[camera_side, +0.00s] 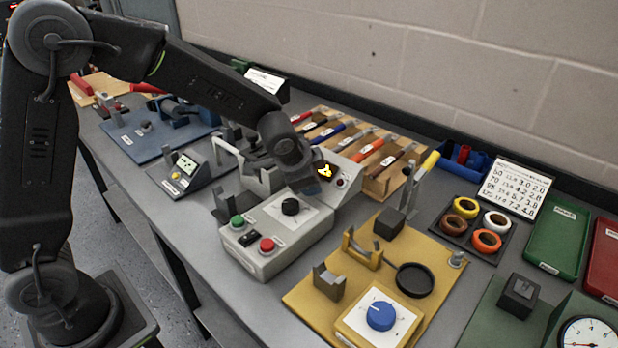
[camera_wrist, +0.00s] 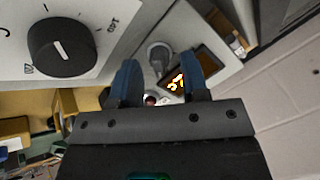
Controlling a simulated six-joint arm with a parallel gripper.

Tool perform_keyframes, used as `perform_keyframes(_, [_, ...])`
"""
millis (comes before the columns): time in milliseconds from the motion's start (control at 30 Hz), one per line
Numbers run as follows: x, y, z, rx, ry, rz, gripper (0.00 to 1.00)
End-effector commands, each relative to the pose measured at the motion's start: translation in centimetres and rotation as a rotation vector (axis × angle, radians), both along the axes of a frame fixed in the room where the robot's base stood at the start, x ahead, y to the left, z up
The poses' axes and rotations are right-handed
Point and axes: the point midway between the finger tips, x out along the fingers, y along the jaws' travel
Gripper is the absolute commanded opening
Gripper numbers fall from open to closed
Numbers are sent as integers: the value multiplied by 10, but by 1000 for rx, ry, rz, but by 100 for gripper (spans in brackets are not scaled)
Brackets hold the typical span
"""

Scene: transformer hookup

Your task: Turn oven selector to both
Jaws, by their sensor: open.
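A black round selector knob (camera_side: 290,207) with a white pointer line sits on a white plate on the grey control box (camera_side: 262,262). In the wrist view the knob (camera_wrist: 62,48) is at upper left, its pointer line slanting, with small marks around it too unclear to read surely. No "both" label can be made out, and I cannot tell for sure that this is the oven selector. My gripper (camera_side: 312,184) is above the back of the box, behind the knob and apart from it. In the wrist view its blue fingers (camera_wrist: 161,82) are spread with nothing held between them.
A lit display (camera_side: 323,171) stands close behind my gripper. A green button (camera_side: 237,222) and a red button (camera_side: 267,245) are on the box's front. A yellow board (camera_side: 310,294) with a blue knob (camera_side: 380,316) lies to the right.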

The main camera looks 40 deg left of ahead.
Motion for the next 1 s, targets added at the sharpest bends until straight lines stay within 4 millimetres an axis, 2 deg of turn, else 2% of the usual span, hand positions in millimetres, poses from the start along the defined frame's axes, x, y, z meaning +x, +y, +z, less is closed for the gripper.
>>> perform_keyframes(167, [0,0,0,0,0,0,41])
perform_keyframes(600, [0,0,0,1,1,0,0])
perform_keyframes(1000, [0,1,0,-40,1,56,0])
